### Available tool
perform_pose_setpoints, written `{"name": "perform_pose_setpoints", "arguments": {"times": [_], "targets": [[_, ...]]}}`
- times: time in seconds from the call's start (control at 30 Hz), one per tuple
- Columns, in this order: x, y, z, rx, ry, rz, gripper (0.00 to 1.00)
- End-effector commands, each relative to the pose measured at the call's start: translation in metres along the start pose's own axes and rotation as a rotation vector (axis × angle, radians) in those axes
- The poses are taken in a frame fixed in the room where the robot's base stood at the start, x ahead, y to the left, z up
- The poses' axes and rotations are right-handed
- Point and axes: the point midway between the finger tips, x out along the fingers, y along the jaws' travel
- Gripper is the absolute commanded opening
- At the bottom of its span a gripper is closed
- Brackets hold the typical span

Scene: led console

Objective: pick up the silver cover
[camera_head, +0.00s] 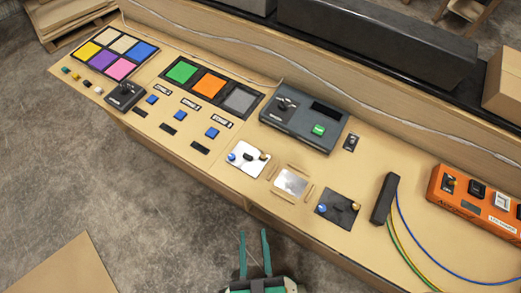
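A flat, square silver cover (291,182) lies on the tan console top, right of the middle, with thin tan strips around it. My gripper (254,236) shows at the bottom middle, with two green fingers spread apart and nothing between them. It is over the front edge side of the console, lower and left of the silver cover in the picture, and apart from it. Another light metal plate (247,160) with a blue knob lies just left of the cover.
A dark plate with knobs (338,209) lies right of the cover. A dark grey box with a green button (305,124) stands behind it. A black block with cables (384,199) and an orange box (478,198) are farther right. Coloured panels (210,83) lie left.

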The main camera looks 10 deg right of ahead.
Motion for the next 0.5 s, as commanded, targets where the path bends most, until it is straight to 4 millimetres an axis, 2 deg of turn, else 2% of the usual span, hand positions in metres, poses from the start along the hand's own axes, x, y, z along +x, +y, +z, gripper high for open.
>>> {"name": "perform_pose_setpoints", "arguments": {"times": [0.17, 0.27, 0.37, 0.5], "targets": [[0.043, -0.023, -0.007, 0.143, 0.042, 0.000, 0.34], [0.077, -0.042, -0.018, 0.252, 0.071, -0.016, 0.34], [0.111, -0.063, -0.033, 0.353, 0.099, -0.049, 0.34], [0.156, -0.094, -0.064, 0.472, 0.138, -0.122, 0.34]]}}
